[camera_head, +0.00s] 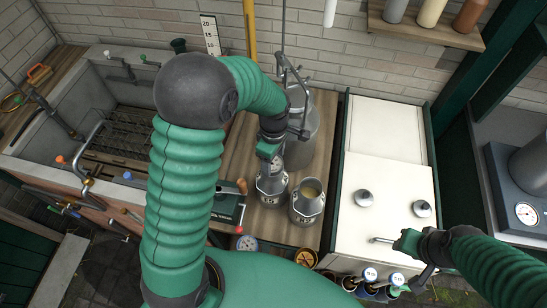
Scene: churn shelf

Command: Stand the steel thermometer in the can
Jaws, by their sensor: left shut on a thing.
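My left gripper (273,152) points down over the mouth of the left small steel can (271,186). It is shut on a slim steel piece, which I take to be the steel thermometer; my gripper and the can's rim hide most of it. I cannot tell how deep it reaches into the can. A second small can (307,204) stands just right of it, open, with a cream-coloured filling. My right gripper (399,241) is low over the white chest top, far from both cans; its fingers are too small to read.
A large steel can (312,125) stands behind the small cans on the wooden counter (268,222). A stone sink (95,78) is at the left.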

